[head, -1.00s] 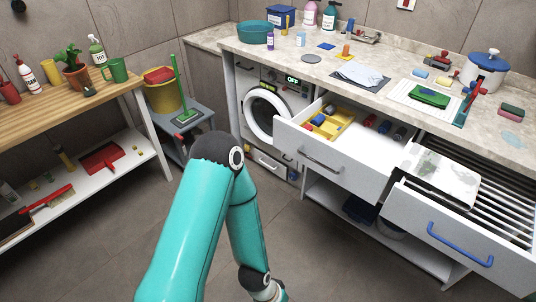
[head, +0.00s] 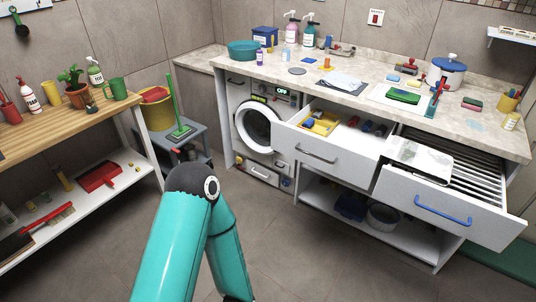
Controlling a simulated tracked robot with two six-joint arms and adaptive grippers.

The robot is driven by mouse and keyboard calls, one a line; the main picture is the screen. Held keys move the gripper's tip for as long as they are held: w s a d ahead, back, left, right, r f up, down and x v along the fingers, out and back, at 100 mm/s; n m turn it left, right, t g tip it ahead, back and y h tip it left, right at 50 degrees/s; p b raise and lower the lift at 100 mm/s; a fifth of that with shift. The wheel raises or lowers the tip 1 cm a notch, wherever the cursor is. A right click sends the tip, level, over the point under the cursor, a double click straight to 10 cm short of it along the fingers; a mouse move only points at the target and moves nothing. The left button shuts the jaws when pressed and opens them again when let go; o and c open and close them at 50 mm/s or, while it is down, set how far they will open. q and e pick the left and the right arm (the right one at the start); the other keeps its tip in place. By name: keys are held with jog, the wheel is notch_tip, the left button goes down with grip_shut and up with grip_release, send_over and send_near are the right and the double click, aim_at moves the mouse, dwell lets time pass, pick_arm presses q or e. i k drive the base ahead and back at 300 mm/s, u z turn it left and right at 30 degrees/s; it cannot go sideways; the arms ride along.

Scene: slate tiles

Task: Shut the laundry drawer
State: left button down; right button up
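Two drawers under the stone counter stand pulled out. The left one (head: 296,146) has a white front and a grey bar handle (head: 316,156); a yellow organiser (head: 321,123) and small coloured items lie inside. The right one (head: 462,212) has a white front and a blue handle (head: 443,211); dark slats show inside, and a pale marbled board (head: 419,156) lies across its left part. I cannot tell from the picture which one is called the laundry drawer. A teal arm of mine rises at the bottom centre, apart from both drawers. Neither gripper is in view.
A washing machine (head: 259,124) with a round door stands left of the drawers. A low shelf (head: 370,226) under them holds a grey basin (head: 383,217). A blue-grey stool (head: 190,136) and a wooden bench (head: 40,128) stand left. The floor before the drawers is clear.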

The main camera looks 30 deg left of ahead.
aim_at(351, 155)
jog(key=z, duration=0.2)
jog(key=i, duration=0.8)
jog(key=u, duration=0.2)
jog(key=k, duration=0.8)
jog(key=z, duration=0.2)
jog(key=i, duration=0.85)
jog(key=u, duration=0.1)
